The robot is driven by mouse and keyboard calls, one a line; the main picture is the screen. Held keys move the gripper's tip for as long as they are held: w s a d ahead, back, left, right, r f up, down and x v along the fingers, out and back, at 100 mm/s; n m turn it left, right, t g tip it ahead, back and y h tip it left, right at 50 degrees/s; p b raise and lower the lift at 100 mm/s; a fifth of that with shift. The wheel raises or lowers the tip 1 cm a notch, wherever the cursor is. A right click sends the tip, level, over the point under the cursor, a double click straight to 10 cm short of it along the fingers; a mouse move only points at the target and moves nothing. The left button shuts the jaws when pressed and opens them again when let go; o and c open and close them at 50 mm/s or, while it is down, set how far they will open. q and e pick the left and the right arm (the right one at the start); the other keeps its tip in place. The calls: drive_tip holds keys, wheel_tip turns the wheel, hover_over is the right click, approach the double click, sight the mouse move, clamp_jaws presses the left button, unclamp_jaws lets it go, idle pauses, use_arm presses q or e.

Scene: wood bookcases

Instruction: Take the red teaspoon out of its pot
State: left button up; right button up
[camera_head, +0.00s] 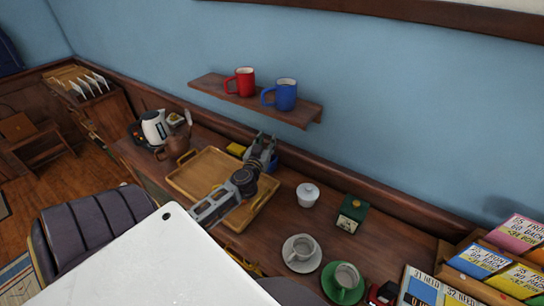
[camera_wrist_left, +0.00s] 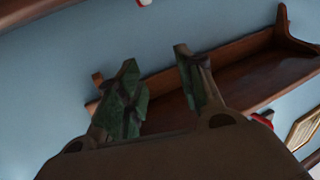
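I cannot make out a red teaspoon in either view. A brown pot (camera_head: 176,147) stands by the kettle, with a pale, upright, spoon-like handle (camera_head: 188,117) just behind it; I cannot tell whether that handle is in the pot. A blue vessel (camera_head: 273,163) is partly hidden behind my left gripper (camera_head: 262,148). This gripper is above the far right part of the wooden tray, below the wall shelf. In the left wrist view its two green-grey fingers (camera_wrist_left: 160,90) are apart with nothing between them. My right gripper is not in view.
The wooden tray (camera_head: 190,182) lies on the counter. A wall shelf (camera_head: 234,98) holds a red mug (camera_head: 241,82) and a blue mug (camera_head: 282,95). A white kettle (camera_head: 154,127) is left. A lidded white bowl (camera_head: 308,195), green box (camera_head: 351,213) and cups are right.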

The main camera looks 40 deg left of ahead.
use_arm(q)
wheel_tip(320, 180, down, 8)
drive_tip(key=w+a+b, duration=0.1)
drive_tip(key=w+b, duration=0.1)
drive_tip(key=b, duration=0.2)
drive_tip(key=shift+w, duration=0.15)
idle(0.6)
drive_tip(key=shift+w, duration=0.15)
drive_tip(key=shift+x, duration=2.05)
drive_tip(key=shift+w+a, duration=0.2)
drive_tip(key=shift+w, duration=0.1)
